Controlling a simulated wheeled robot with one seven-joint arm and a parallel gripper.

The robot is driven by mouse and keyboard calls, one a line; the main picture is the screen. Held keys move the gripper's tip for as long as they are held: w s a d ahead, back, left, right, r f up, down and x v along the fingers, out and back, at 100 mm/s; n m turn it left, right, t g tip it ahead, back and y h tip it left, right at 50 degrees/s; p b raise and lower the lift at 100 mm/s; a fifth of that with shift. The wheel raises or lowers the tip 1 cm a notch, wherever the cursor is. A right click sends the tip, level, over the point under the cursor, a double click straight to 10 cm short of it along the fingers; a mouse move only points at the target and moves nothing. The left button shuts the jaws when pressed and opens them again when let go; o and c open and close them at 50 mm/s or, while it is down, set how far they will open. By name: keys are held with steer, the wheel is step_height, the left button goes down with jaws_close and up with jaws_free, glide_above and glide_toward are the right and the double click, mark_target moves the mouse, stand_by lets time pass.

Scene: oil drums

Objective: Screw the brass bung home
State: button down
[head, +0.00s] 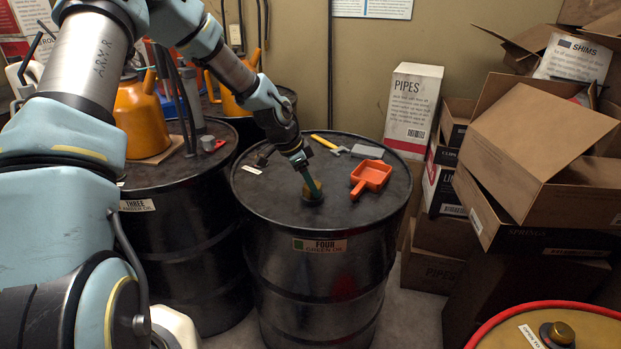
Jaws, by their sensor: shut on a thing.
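The brass bung (314,187) is at the top of the black drum labelled FOUR, GREEN OIL (319,268), near the drum's front edge. My gripper (310,182) reaches down from the upper left and is shut on the bung. The bung sits at the drum top, but its thread and the hole are hidden, so I cannot tell how deep it is.
On drum FOUR lie an orange scoop (371,177), a yellow-handled tool (326,144) and a grey flat piece (369,152). Drum THREE (180,240) stands close on the left with an orange can (141,120). Cardboard boxes (540,150) crowd the right.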

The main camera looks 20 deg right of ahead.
steer(key=shift+r+m+g+p, duration=0.25)
steer(key=shift+m+g+p, duration=0.15)
steer(key=shift+m+p, duration=0.7)
steer(key=m, duration=0.1)
steer(key=m+g, duration=0.1)
steer(key=m+y+p, duration=0.1)
steer(key=m, duration=0.1)
steer(key=shift+w+d+f, duration=0.1)
steer(key=shift+f, duration=0.2)
steer(key=shift+c, duration=0.5)
jaws_free()
